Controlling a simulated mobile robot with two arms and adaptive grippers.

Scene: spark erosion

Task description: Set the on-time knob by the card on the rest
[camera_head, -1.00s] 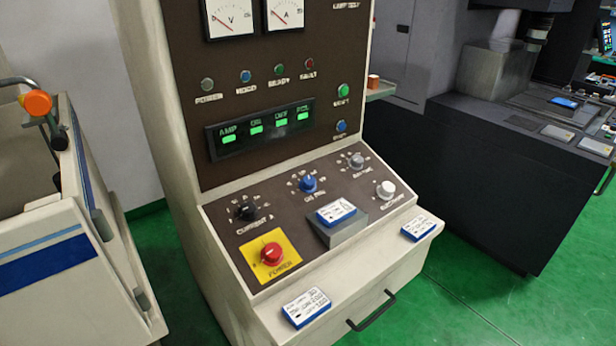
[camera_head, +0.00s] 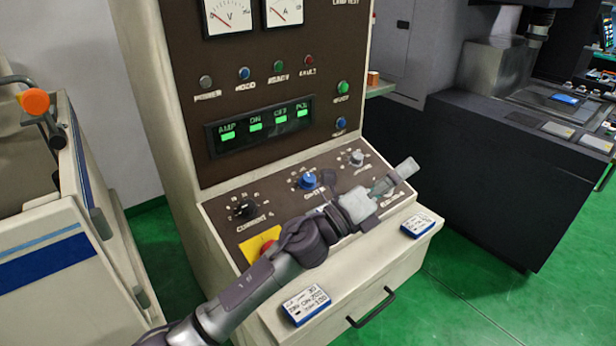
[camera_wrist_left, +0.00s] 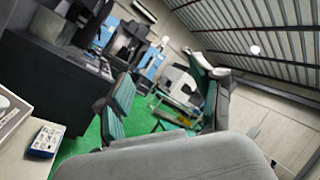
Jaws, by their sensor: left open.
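The on-time knob (camera_head: 307,180) is the blue knob at the upper middle of the console's sloping panel. It stands clear, just up and left of my left gripper in the head view. My left gripper (camera_head: 388,182) is open and extends over the right part of the panel. My right gripper is not in view.
A black knob (camera_head: 244,208) and a grey knob (camera_head: 357,158) flank the blue one. Two cards lie on the front ledge, at left (camera_head: 304,306) and right (camera_head: 417,226); one card shows in the wrist view (camera_wrist_left: 46,140).

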